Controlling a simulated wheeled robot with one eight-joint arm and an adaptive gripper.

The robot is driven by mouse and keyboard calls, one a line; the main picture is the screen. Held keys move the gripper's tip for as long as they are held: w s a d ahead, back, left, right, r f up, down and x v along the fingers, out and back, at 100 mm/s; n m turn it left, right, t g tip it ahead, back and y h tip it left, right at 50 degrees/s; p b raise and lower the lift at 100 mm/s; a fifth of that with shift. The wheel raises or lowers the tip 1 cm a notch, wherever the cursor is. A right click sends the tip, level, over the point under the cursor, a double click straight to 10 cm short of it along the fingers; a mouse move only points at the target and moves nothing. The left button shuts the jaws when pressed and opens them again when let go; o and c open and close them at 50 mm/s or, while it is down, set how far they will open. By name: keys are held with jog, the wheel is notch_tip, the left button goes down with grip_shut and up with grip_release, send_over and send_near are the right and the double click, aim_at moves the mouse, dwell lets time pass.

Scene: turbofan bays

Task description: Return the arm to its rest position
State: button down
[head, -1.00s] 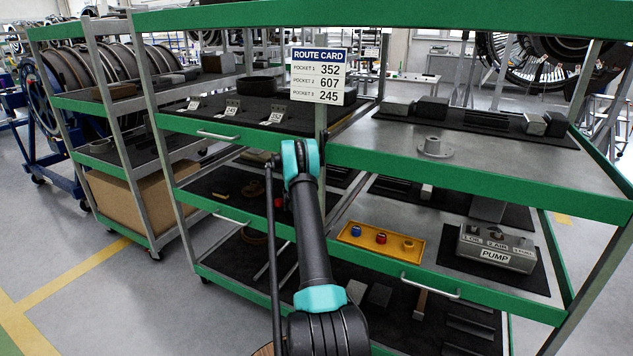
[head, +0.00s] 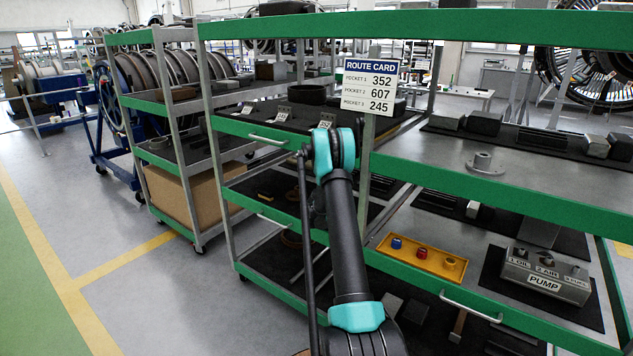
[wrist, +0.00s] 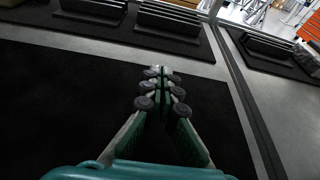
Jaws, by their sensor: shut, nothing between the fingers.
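My gripper (wrist: 161,85) shows in the wrist view with its fingers together and nothing between them. It is over a black mat (wrist: 60,110) on a grey shelf. In the head view my arm stands in front of the green-edged shelf rack, and the gripper itself is hidden behind the arm.
The rack's green shelf edge (head: 480,188) runs close beside my arm. A route card (head: 375,87) hangs on its post. A yellow tray (head: 423,258) and a pump block (head: 546,273) sit on the lower shelf. The floor (head: 110,215) at left is clear.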

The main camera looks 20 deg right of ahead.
jog(key=s+a+r+m+g+y, duration=0.1)
jog(key=s+a+r+m+y, duration=0.1)
jog(key=s+a+r+m, duration=0.45)
jog(key=s+a+r+m+y, duration=0.1)
jog(key=s+a+m+y, duration=0.15)
jog(key=s+a, duration=0.45)
jog(key=s+a+r+m+g+y, duration=0.1)
jog(key=s+a+r+m, duration=0.3)
jog(key=s, duration=0.5)
jog(key=s+a+f+m+y, duration=0.2)
jog(key=s+a+m, duration=0.2)
jog(key=s, duration=0.6)
jog(key=s+a+f+m+g+y, duration=0.1)
jog(key=s+a+f+m+y, duration=0.1)
jog(key=s+a+m, duration=0.2)
jog(key=s+a+f+m+g+y, duration=0.1)
jog(key=s+a+m, duration=0.3)
jog(key=s, duration=1.3)
jog(key=a+y, duration=0.1)
jog(key=a, duration=0.3)
jog(key=shift+s+a+f, duration=0.2)
jog(key=shift+f, duration=0.2)
